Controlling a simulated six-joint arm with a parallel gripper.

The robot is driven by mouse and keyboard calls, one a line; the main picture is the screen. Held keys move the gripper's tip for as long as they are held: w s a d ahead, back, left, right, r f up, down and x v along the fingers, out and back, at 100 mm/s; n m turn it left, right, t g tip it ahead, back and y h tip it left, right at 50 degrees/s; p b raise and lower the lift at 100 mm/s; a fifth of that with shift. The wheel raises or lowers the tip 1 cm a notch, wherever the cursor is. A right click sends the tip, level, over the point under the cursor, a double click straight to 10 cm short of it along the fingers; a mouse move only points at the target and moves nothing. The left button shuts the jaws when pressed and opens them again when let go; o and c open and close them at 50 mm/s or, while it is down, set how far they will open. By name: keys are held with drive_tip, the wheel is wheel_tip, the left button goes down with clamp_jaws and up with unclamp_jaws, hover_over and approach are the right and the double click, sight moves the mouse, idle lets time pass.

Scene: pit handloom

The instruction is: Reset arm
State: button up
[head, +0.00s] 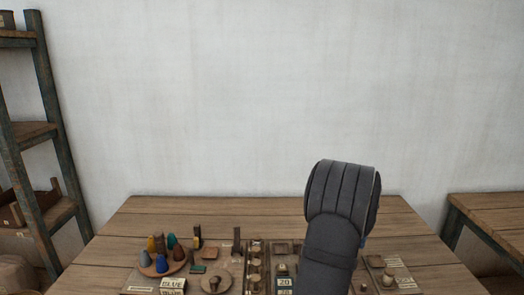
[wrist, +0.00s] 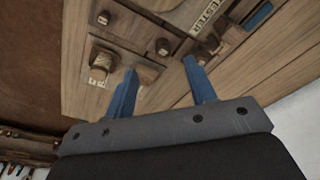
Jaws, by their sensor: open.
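My gripper (wrist: 160,66) shows in the wrist view as two blue fingers spread apart, with nothing between them. Wooden boards and small wooden parts lie beyond the fingertips. A square wooden block with a pale knob (wrist: 101,72) is left of the left finger, and it is too far off to tell its distance from the finger. In the head view my dark grey arm rises over the right half of the wooden table (head: 420,250). It hides the fingers there and part of the table.
A round tray (head: 145,268) with several coloured cones stands on the table's left. Several small wooden pieces fill the front middle. A shelf (head: 48,150) stands left; another table (head: 490,205) stands right. The table's back strip is clear.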

drive_tip(key=w+a+f, duration=0.2)
drive_tip(key=w+a, duration=0.3)
drive_tip(key=a, duration=0.6)
drive_tip(key=w+a+f, duration=0.2)
drive_tip(key=w+a, duration=0.3)
drive_tip(key=a, duration=0.7)
drive_tip(key=shift+w+f, duration=0.25)
